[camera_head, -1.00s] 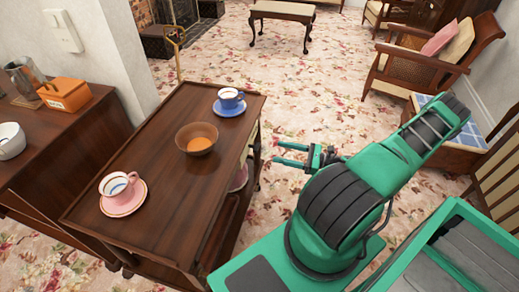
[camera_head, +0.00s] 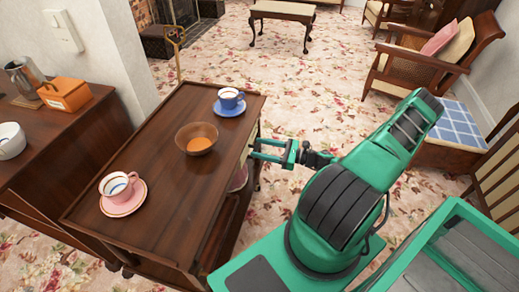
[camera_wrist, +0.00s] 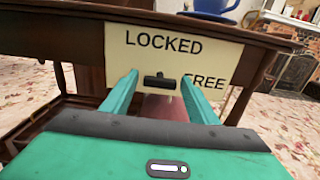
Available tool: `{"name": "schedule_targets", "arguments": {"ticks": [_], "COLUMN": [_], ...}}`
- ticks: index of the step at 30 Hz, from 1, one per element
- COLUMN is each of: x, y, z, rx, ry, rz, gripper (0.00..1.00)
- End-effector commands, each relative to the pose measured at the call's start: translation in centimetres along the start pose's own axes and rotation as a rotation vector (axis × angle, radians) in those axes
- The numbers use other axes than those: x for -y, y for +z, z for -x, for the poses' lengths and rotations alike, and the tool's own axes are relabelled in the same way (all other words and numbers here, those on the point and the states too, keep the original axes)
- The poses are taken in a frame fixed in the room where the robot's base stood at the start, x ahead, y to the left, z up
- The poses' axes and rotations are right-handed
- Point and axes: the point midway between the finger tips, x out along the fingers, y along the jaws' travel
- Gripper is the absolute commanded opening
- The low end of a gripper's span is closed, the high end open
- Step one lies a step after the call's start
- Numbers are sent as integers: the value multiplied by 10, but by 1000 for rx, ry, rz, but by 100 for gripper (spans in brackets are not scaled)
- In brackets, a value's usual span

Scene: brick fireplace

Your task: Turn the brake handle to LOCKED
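The brake handle (camera_wrist: 160,81) is a small dark bar lying roughly level on a cream panel (camera_wrist: 190,60) at the trolley's side. Which label the handle points at, I cannot tell. My gripper (camera_wrist: 160,76) is open, with one green finger on each side of the handle in the wrist view; contact is not visible. In the head view my gripper (camera_head: 252,149) is at the right edge of the wooden trolley (camera_head: 150,160), and the handle is hidden there.
On the trolley stand a blue cup on a saucer (camera_head: 230,99), an amber bowl (camera_head: 197,138) and a pink cup on a saucer (camera_head: 121,190). A sideboard (camera_head: 60,150) stands at left. An armchair (camera_head: 430,60) is at the back right.

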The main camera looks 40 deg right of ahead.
Motion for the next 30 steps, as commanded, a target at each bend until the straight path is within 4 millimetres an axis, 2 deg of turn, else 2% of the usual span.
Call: {"name": "schedule_targets", "arguments": {"ticks": [1, 4, 6, 17, 30], "x": [0, 0, -5, 0, 0], "y": [0, 0, 0, 0, 0], "z": [0, 0, -4, 0, 1], "rx": [0, 0, 1, 0, -2], "ry": [0, 0, 2, 0, -2], "rz": [0, 0, -2, 74, 434], "gripper": [40, 18, 18, 18, 18]}}
